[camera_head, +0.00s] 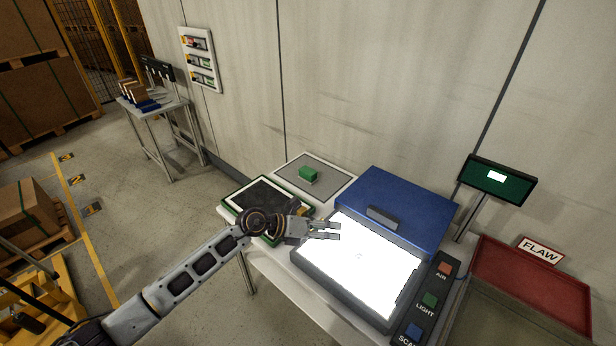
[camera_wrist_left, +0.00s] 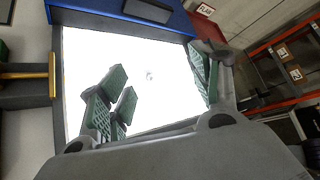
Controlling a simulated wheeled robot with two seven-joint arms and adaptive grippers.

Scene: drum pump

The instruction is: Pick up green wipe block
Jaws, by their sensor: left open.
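The green wipe block (camera_head: 308,174) sits on a grey mat (camera_head: 327,186) with a pale border, at the back left of the table. My left gripper (camera_head: 338,230) is open and empty over the left part of the bright light panel (camera_head: 372,262), to the front right of the block and apart from it. In the left wrist view its spread fingers (camera_wrist_left: 160,95) frame the white panel (camera_wrist_left: 150,65). The block cannot be made out in the left wrist view. My right gripper is not in view.
A blue lid (camera_head: 410,205) stands behind the panel. A button strip (camera_head: 428,300) and a green display (camera_head: 497,178) are to its right, then a red FLAW bin (camera_head: 530,285). A green-edged dark tray (camera_head: 262,193) lies left of the mat, partly behind my arm.

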